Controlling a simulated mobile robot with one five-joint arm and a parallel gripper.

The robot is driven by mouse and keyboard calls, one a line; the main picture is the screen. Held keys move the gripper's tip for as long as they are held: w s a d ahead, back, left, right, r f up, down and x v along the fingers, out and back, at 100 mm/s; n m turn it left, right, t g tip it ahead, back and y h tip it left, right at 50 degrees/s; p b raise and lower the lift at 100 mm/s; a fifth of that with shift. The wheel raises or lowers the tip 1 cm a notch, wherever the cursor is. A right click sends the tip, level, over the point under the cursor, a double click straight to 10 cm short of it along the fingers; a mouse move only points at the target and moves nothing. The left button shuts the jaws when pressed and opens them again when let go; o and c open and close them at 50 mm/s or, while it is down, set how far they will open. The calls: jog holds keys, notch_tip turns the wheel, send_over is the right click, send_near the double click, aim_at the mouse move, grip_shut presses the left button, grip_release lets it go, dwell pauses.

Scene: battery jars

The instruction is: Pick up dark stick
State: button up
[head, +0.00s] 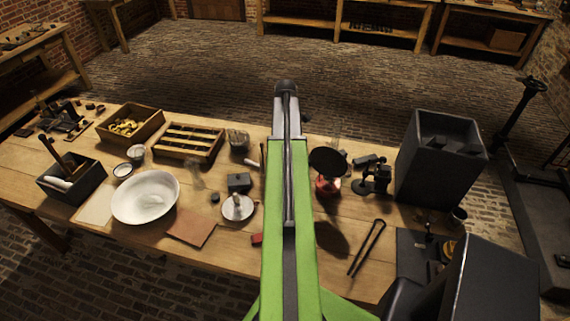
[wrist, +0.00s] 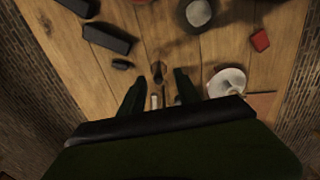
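My gripper (wrist: 160,78) shows in the wrist view with its two dark fingers apart, pointing at the wooden table. A short dark brown piece (wrist: 158,70), which may be the dark stick, lies between the fingertips with gaps on both sides. A pale stick-like piece (wrist: 154,101) shows below it, partly cut off by my gripper body. A small dark lump (wrist: 123,64) lies left of the fingers. In the head view my green arm hides the middle of the table and the gripper. I cannot clearly single out the dark stick there.
In the wrist view a dark block (wrist: 110,38) lies upper left, a red block (wrist: 260,40) upper right. In the head view a white bowl (head: 145,181) and slatted rack (head: 189,136) stand left. Black tongs (head: 367,247) and a tall dark box (head: 440,158) are right.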

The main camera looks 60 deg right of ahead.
jog(key=f+b, duration=0.1)
jog(key=f, duration=0.1)
jog(key=f+b, duration=0.2)
jog(key=shift+w+d+f, duration=0.15)
jog(key=shift+w+f, duration=0.05)
jog(key=shift+f, duration=0.1)
jog(key=shift+r, duration=0.2)
jog(key=shift+c, duration=0.5)
grip_shut()
